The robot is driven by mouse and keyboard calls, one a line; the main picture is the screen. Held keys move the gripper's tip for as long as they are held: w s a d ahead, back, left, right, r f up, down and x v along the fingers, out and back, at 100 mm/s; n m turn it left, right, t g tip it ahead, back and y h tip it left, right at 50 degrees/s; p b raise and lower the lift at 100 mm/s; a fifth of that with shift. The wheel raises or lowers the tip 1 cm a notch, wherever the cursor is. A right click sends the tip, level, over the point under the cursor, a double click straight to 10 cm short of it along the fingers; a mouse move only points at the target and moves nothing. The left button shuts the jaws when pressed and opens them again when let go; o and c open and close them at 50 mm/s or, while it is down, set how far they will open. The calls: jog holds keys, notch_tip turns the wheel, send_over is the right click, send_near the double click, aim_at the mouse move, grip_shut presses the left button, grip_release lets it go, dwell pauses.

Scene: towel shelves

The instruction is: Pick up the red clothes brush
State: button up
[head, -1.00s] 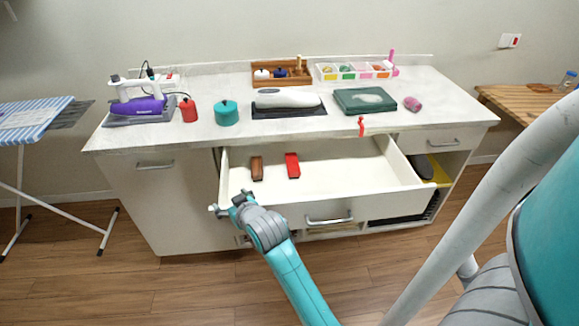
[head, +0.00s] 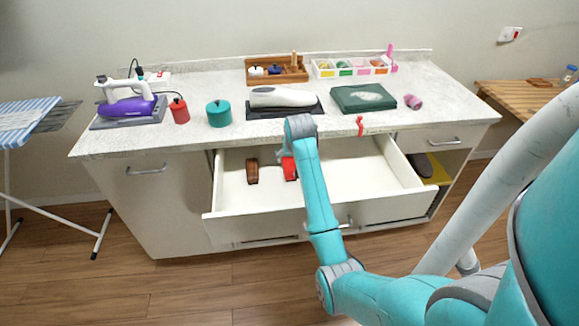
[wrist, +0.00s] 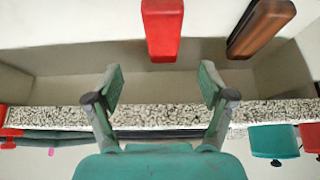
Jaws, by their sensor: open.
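The red clothes brush (head: 289,170) lies in the open drawer (head: 350,185), partly hidden behind my arm in the head view. In the wrist view the red brush (wrist: 162,30) is at the top middle, lined up between my fingers but beyond their tips. My gripper (wrist: 161,78) is open and empty, with its two fingers spread. In the head view my gripper (head: 284,153) is over the drawer near the counter's front edge, mostly hidden by my wrist.
A brown brush (head: 252,171) lies beside the red one. The counter's front edge (wrist: 170,115) is close to my fingers in the wrist view. A teal tin (head: 219,114) and a dark mat (head: 262,112) are on the counter. The drawer's right part is clear.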

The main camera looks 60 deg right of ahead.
aim_at(289, 164)
jog(key=x, duration=0.8)
jog(key=shift+w+f, duration=0.25)
jog(key=shift+w, duration=0.15)
jog(key=shift+w+d+f, duration=0.15)
jog(key=shift+d+f, duration=0.05)
jog(key=shift+f, duration=0.1)
jog(key=shift+f, duration=0.25)
jog(key=c, duration=1.3)
